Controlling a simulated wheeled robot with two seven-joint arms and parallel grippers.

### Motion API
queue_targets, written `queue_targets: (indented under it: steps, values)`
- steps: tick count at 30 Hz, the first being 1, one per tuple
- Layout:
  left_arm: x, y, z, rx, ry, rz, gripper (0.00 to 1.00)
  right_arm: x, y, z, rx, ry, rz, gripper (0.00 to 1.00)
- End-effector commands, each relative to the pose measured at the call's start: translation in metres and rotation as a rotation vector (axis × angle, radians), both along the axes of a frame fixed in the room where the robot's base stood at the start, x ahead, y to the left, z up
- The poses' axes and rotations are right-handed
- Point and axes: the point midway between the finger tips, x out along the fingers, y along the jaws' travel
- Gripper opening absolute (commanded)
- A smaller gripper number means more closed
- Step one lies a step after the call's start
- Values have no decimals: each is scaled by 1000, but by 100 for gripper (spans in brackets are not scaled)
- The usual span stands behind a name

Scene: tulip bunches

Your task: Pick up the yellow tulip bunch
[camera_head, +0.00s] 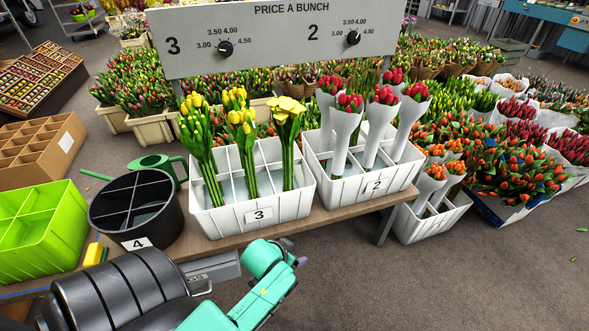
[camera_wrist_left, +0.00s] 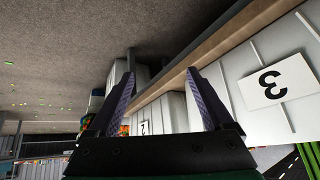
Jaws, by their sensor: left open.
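Three yellow tulip bunches stand upright in the white divided crate (camera_head: 222,223) labelled 3: a left one (camera_head: 196,135), a middle one (camera_head: 241,123) and a right one (camera_head: 287,122) with wider blooms. Their green stems go down into separate compartments. My left gripper (camera_head: 298,261) is in front of and below this crate, apart from the bunches. In the left wrist view my left gripper (camera_wrist_left: 162,88) has its two fingers spread with nothing held between them. My right gripper is not in view.
A white crate (camera_head: 345,192) labelled 2 with wrapped red tulips stands right of crate 3. A black round bucket (camera_head: 134,215) labelled 4 and a green crate (camera_head: 42,232) stand left. The wooden table edge (camera_head: 300,226) runs below. A price board (camera_head: 270,38) rises behind the bunches.

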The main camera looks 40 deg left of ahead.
Motion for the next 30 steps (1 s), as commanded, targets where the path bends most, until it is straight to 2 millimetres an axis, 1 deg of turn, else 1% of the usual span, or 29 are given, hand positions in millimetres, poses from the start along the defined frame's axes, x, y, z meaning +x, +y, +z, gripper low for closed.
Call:
queue_targets:
  steps: [1, 2, 4, 6, 8, 9, 11, 14, 15, 18, 21, 23, 25, 26, 30]
  values:
    - [4, 4, 4, 2, -35, 15, 85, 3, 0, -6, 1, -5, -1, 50]
    - [7, 8, 12, 5, -59, 29, 85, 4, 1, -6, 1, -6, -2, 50]
    - [17, 21, 35, 14, -151, 72, 85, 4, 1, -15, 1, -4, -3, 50]
    - [30, 42, 64, 29, -289, 134, 85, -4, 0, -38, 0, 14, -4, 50]
    - [38, 55, 82, 38, -378, 167, 85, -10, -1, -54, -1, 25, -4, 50]
    - [42, 62, 91, 46, -431, 182, 85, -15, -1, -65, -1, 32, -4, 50]
    - [47, 72, 102, 54, -505, 203, 85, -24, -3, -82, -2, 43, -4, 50]
    - [53, 88, 122, 71, -631, 228, 85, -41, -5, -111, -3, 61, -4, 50]
    - [54, 94, 130, 77, -682, 237, 85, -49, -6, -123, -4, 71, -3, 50]
    - [55, 105, 149, 93, -805, 246, 85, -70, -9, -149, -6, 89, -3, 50]
    - [53, 113, 165, 107, -904, 244, 85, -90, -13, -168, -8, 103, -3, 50]
    - [54, 116, 171, 111, -941, 241, 85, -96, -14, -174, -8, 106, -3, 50]
    - [62, 119, 174, 113, -960, 238, 85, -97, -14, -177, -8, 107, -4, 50]
    - [67, 120, 175, 113, -962, 236, 85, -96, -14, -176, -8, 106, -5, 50]
    - [102, 133, 175, 114, -963, 237, 85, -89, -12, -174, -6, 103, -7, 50]
